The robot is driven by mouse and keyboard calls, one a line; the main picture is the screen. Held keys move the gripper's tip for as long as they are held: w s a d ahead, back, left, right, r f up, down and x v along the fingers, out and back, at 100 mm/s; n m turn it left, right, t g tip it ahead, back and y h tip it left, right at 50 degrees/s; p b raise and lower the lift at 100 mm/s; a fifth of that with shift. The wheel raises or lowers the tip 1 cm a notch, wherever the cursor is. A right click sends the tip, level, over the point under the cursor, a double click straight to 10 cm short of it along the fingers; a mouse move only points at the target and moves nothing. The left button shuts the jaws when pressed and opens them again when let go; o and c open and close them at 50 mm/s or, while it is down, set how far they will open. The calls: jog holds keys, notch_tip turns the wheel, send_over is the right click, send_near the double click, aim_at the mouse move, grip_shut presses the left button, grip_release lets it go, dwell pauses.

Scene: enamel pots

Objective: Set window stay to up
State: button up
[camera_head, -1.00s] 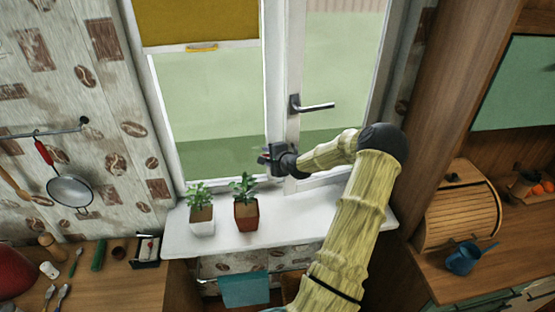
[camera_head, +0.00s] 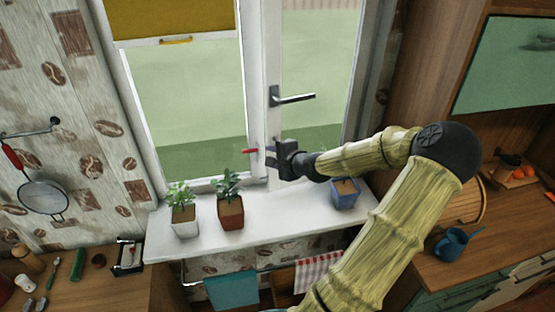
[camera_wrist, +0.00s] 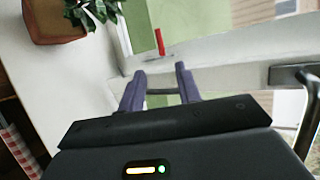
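The window stay (camera_head: 250,151) shows as a small red lever low on the window frame, just left of my gripper (camera_head: 270,156) in the head view. In the wrist view the red lever (camera_wrist: 160,41) stands beyond the fingertips, with a small metal base at its foot. My gripper's two purple fingers (camera_wrist: 161,84) are apart, with a visible gap between them. No finger touches the red lever in the wrist view. The window handle (camera_head: 290,97) is a metal lever pointing right, above my gripper.
A white pot (camera_head: 185,228), a brown pot (camera_head: 231,216) and a blue pot (camera_head: 344,198) stand on the white sill (camera_head: 275,215). The brown pot's plant (camera_wrist: 95,10) is close at upper left in the wrist view. A wooden cabinet borders the window at right.

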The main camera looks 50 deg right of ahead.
jog(key=shift+v, duration=1.2)
jog(key=shift+w+a+f, duration=0.1)
jog(key=c, duration=0.5)
jog(key=w+a+f+n+g, duration=0.1)
jog(key=a+f, duration=0.1)
jog(key=a, duration=0.1)
jog(key=w+a+f+n+g+y, duration=0.1)
jog(key=a+f+n, duration=0.1)
jog(key=a, duration=0.1)
jog(key=w+a+f+n+g+y, duration=0.1)
jog(key=a+f+n, duration=0.1)
jog(key=a, duration=0.2)
jog(key=shift+w+a+f+g+b, duration=0.1)
jog(key=shift+w+g+b, duration=0.05)
jog(key=shift+g+b, duration=0.2)
grip_shut()
jog(key=a+f+n+g, duration=0.3)
jog(key=a+n, duration=0.2)
jog(key=a, duration=0.4)
jog(key=s+a+r+n+g+b, duration=0.1)
jog(key=s+a+r+n+g, duration=0.1)
jog(key=s+a+n, duration=0.3)
jog(key=s+a+r+n+g+b, duration=0.1)
jog(key=s+a+n, duration=0.5)
jog(key=a, duration=0.7)
jog(key=shift+s+r+n+g, duration=0.15)
jog(key=shift+r+n+g, duration=0.3)
jog(key=shift+r, duration=0.3)
